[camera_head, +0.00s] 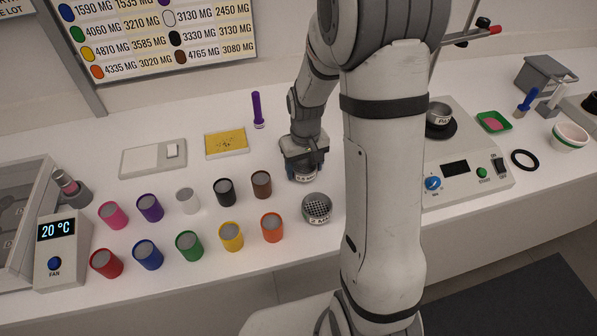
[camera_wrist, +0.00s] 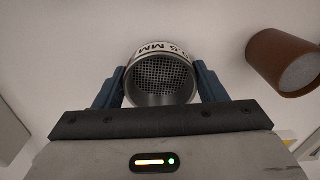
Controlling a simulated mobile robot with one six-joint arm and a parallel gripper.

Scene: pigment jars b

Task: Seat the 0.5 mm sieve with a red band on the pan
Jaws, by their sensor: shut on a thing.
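The sieve marked 0.5 MM (camera_wrist: 165,78) is between the two blue fingers of my gripper in the wrist view. Its mesh and metal rim show; I cannot make out a red band. In the head view my gripper (camera_head: 305,172) is shut on it, low over the white bench, and mostly hides it. I cannot tell whether the sieve touches the bench.
Another mesh sieve (camera_head: 317,208) stands just in front of my gripper. A brown jar (camera_head: 261,184) is close on the left, with several coloured jars beyond it. A purple-handled tool (camera_head: 258,110) stands behind. A black ring (camera_head: 525,160) lies right of the shaker. My arm blocks the bench between.

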